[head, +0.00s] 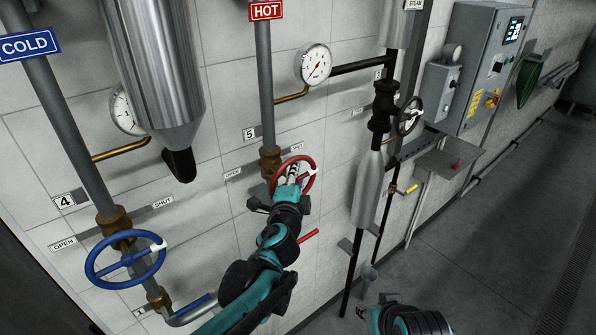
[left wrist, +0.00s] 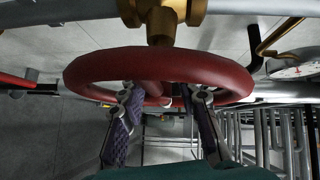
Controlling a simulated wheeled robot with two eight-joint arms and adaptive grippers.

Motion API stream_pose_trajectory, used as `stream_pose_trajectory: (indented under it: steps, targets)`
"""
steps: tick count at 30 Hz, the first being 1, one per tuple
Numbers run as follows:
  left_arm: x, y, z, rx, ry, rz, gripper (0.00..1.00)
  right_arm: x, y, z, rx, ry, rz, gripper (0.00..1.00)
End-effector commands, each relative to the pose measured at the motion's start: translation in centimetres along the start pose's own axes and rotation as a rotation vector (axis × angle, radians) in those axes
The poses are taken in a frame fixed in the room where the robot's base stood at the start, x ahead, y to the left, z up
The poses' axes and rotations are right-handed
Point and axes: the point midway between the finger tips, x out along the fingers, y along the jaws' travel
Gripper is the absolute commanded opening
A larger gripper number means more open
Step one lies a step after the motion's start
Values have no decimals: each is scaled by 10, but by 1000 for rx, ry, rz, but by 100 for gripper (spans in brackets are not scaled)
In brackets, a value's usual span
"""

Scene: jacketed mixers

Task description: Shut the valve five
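Valve five is the red handwheel (head: 312,181) on the brass body (head: 269,161) of the pipe under the HOT sign, beside the number 5 plate (head: 250,134). A white mark shows on its right rim. An OPEN label (head: 232,173) and a SHUT label (head: 297,146) are on the wall behind. My left gripper (head: 287,176) is at the wheel. In the left wrist view, its two fingers (left wrist: 163,105) are spread apart at the red rim (left wrist: 90,70), with a spoke between them. Any finger contact is unclear.
A blue handwheel (head: 126,262) of valve 4 is at the left under the COLD sign (head: 28,45). A red lever (head: 308,236) sticks out below valve five. Floor is clear further right.

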Motion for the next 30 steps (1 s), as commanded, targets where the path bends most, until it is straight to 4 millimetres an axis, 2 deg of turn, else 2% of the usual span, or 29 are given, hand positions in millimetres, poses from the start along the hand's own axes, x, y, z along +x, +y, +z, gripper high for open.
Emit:
stream_pose_trajectory:
  steps: [3,6,14,16,18,30]
  targets:
    - [14,-1,0,0,-1,0,32,-2,0,-2,0,0,0,33]
    - [19,0,0,-1,0,0,32,-2,0,-2,0,0,0,33]
    - [21,0,0,0,0,0,32,-2,0,-2,0,0,0,33]
    - [21,0,0,0,0,0,19,-2,0,-2,0,0,0,33]
    - [21,0,0,0,0,0,0,-2,0,-2,0,0,0,33]
    - [20,1,0,10,-5,14,0,-2,0,-2,0,0,0,33]
